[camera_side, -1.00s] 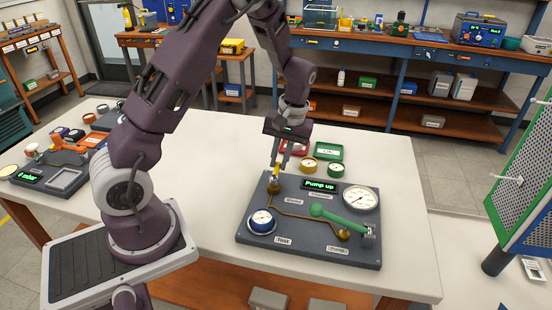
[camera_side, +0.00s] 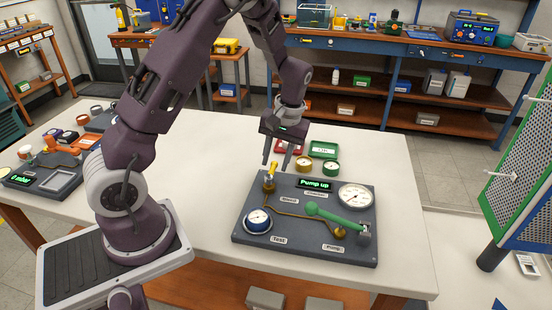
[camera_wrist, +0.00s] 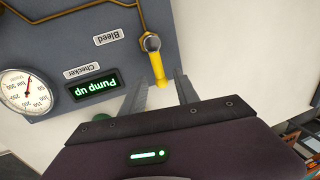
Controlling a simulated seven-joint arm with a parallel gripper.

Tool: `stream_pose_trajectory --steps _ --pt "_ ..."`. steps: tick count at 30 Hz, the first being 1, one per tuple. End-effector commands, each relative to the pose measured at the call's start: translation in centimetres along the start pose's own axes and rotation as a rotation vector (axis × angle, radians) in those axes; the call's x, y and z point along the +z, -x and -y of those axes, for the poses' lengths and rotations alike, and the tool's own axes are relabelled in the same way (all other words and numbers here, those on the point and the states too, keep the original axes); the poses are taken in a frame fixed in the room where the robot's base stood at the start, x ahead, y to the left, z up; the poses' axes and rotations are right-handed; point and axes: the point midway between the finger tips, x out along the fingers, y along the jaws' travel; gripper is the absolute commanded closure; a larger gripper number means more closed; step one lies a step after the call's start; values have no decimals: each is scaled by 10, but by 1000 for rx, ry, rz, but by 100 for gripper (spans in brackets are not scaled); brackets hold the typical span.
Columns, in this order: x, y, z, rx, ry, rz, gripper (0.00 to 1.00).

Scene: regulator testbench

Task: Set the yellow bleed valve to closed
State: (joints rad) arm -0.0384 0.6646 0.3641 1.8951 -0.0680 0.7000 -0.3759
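The yellow bleed valve (camera_side: 271,172) stands at the back left corner of the dark test panel (camera_side: 300,255), on a brass fitting. In the wrist view its yellow handle (camera_wrist: 159,72) points away from the panel, past its edge, roughly in line with the brass pipe entering the fitting. My gripper (camera_side: 277,160) is above and just behind the valve. Its two fingers are apart and empty; in the wrist view the handle shows between the gripper fingers (camera_wrist: 160,92), and I see no contact. The "Bleed" label (camera_wrist: 108,37) is beside the valve.

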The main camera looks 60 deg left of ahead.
Motion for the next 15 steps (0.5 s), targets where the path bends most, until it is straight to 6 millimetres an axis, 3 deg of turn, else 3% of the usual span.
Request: stream_pose_trajectory --steps 6,15 --pt "-1 6 0 1 1 -3 63" --pt "-1 62 -1 2 -1 -4 63"
